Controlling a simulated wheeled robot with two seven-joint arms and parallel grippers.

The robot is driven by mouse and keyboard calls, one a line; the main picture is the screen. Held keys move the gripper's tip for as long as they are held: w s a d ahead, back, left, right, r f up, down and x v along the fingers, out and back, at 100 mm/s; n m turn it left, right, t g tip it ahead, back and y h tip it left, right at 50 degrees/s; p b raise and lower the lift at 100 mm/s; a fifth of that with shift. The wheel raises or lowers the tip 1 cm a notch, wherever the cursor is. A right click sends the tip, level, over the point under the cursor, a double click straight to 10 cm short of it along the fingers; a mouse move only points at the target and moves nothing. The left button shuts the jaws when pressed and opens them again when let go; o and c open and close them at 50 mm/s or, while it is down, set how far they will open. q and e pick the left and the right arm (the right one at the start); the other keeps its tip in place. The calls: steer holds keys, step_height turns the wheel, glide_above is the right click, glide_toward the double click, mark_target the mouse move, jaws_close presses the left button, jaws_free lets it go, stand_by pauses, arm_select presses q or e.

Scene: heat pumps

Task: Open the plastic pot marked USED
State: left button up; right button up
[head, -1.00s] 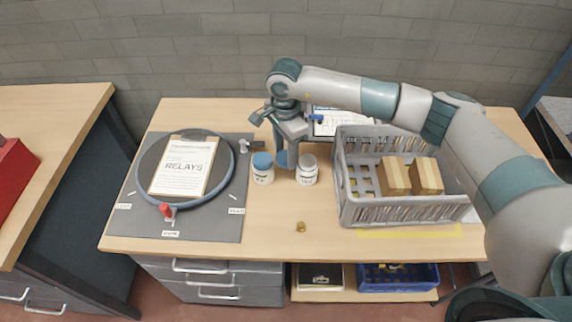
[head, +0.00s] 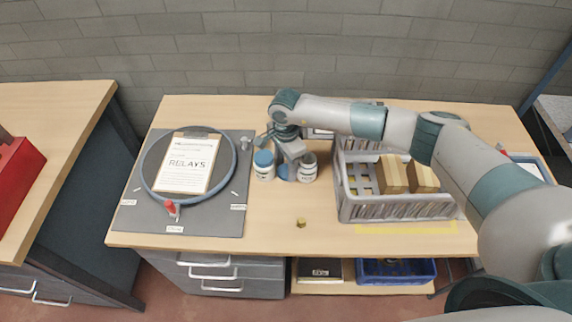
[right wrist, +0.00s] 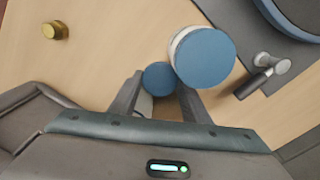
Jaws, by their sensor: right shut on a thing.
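Two white plastic pots stand side by side mid-table in the head view. The left pot (head: 264,172) wears a blue lid, seen large from above in the right wrist view (right wrist: 204,58). The right pot (head: 309,173) shows no blue lid; its top looks greyish and open. Both labels are too small to read. My right gripper (right wrist: 160,80) is shut on a smaller-looking blue lid (right wrist: 158,78), held low between the pots; it also shows in the head view (head: 281,172). Its height above the table is unclear. My left gripper is out of view.
A grey crate (head: 395,210) with cardboard boxes stands to the right. A grey mat (head: 225,215) with a round ring and a RELAYS clipboard (head: 188,165) lies to the left. A small brass piece (head: 301,222) sits on the clear front table.

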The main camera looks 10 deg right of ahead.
steer(key=shift+f, duration=0.2)
steer(key=shift+f, duration=0.15)
steer(key=shift+f+b, duration=0.1)
steer(key=shift+b, duration=0.2)
steer(key=o, duration=1.2)
steer(key=shift+r, duration=0.2)
